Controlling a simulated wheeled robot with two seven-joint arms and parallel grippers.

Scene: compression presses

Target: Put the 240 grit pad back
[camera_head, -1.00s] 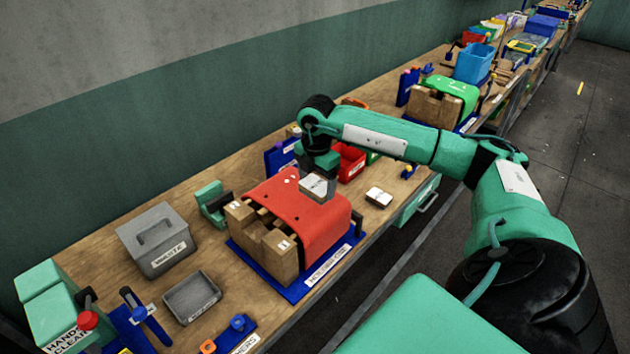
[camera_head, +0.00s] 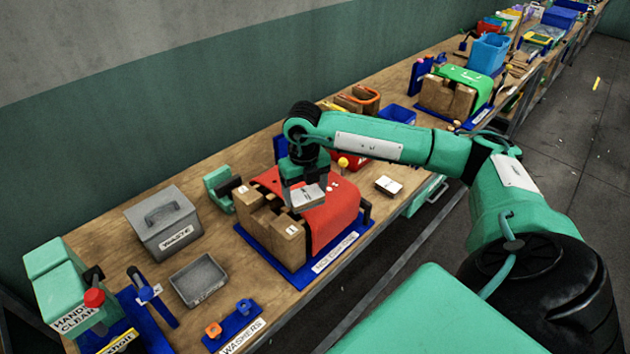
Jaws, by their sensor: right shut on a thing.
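My right gripper (camera_head: 303,186) points down over the red-covered press (camera_head: 333,208). It is shut on a small grey pad with a pale label (camera_head: 309,197); the label's print is too small to read. The pad is above the left part of the red cover, near the brown wooden blocks (camera_head: 287,240). I cannot tell how far above the surface it is. A second small block with a white top (camera_head: 388,186) lies on the bench right of the press. My left gripper is not in view.
A grey lidded waste box (camera_head: 163,226) and a grey open tray (camera_head: 198,280) stand left of the press. A green holder (camera_head: 219,188) is behind it. A blue washers plate (camera_head: 233,327) lies at the front edge. Bare wood shows between them.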

